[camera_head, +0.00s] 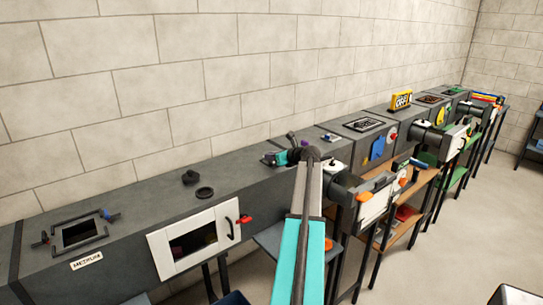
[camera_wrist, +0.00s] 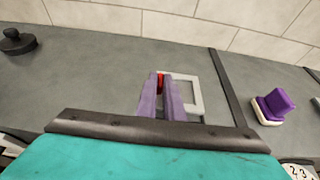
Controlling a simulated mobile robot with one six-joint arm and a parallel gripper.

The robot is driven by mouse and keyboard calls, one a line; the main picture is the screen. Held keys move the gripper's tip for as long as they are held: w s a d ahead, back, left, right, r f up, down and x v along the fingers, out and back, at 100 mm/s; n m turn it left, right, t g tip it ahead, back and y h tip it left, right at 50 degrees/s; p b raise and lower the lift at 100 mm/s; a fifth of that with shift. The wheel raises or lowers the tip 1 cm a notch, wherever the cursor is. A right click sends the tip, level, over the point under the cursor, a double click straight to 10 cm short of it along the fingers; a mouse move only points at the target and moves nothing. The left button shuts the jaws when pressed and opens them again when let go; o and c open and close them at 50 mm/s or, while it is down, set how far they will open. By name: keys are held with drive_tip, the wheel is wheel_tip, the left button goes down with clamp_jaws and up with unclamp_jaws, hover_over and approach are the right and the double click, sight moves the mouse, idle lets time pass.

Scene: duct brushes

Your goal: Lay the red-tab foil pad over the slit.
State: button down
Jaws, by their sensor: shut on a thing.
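In the wrist view my gripper (camera_wrist: 163,82) has its purple fingers close together, with a red tab (camera_wrist: 160,78) between their tips. The fingers hide most of what hangs from the tab, so the foil of the pad is not clearly visible. A pale square outline (camera_wrist: 197,92) with a grey middle shows just right of the fingers, at the grey duct top (camera_wrist: 110,65). I cannot tell whether it is part of the pad or a frame on the duct, nor whether it touches the fingers. No slit is clearly visible. In the head view my gripper (camera_head: 270,158) is small at the duct top.
A purple block on a white base (camera_wrist: 272,105) stands right of a dark duct seam (camera_wrist: 230,88). A black knob (camera_wrist: 15,41) is at the left. The brick wall (camera_head: 250,80) runs behind.

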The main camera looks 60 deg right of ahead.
drive_tip(key=shift+f, duration=0.4)
idle(0.4)
drive_tip(key=c, duration=1.8)
unclamp_jaws()
drive_tip(key=shift+s, duration=0.1)
drive_tip(key=b+v, duration=0.2)
drive_tip(key=v, duration=1.1)
drive_tip(key=shift+s+r+b, duration=0.2)
drive_tip(key=shift+b, duration=0.1)
drive_tip(key=shift+a, duration=0.15)
